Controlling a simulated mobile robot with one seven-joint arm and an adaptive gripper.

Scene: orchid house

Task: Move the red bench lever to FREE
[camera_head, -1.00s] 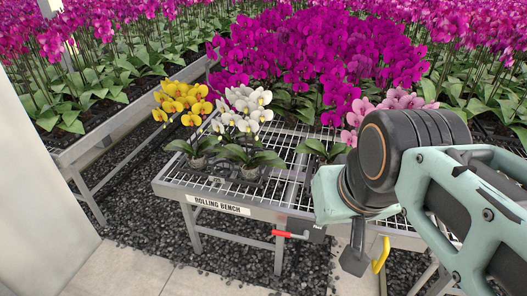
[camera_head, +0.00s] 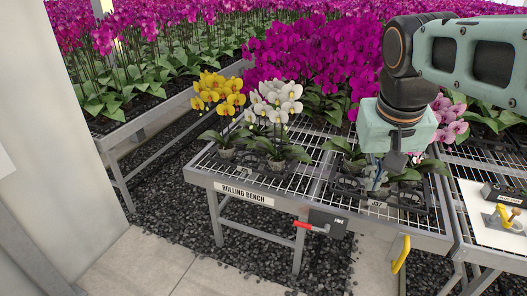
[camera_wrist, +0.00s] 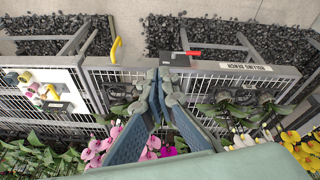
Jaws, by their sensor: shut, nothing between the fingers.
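The red bench lever (camera_head: 308,227) is on a dark plate (camera_head: 328,221) at the front rail of the rolling bench (camera_head: 290,204). Its red grip points left, away from the small white lettering on the plate's right, which seems to read FREE. In the wrist view the red lever (camera_wrist: 193,53) shows at the top, beside the dark plate (camera_wrist: 173,59). My gripper (camera_head: 377,184) is above the bench, right of and behind the lever, apart from it. In the wrist view the gripper's fingers (camera_wrist: 158,82) meet at their tips, shut and empty.
Yellow orchids (camera_head: 217,90) and white orchids (camera_head: 278,98) stand on the bench's left part. Dark trays with plants lie under my gripper. A yellow handle (camera_head: 401,254) hangs at the front right. A white board (camera_head: 490,226) with small items lies farther right. Gravel and paving in front are clear.

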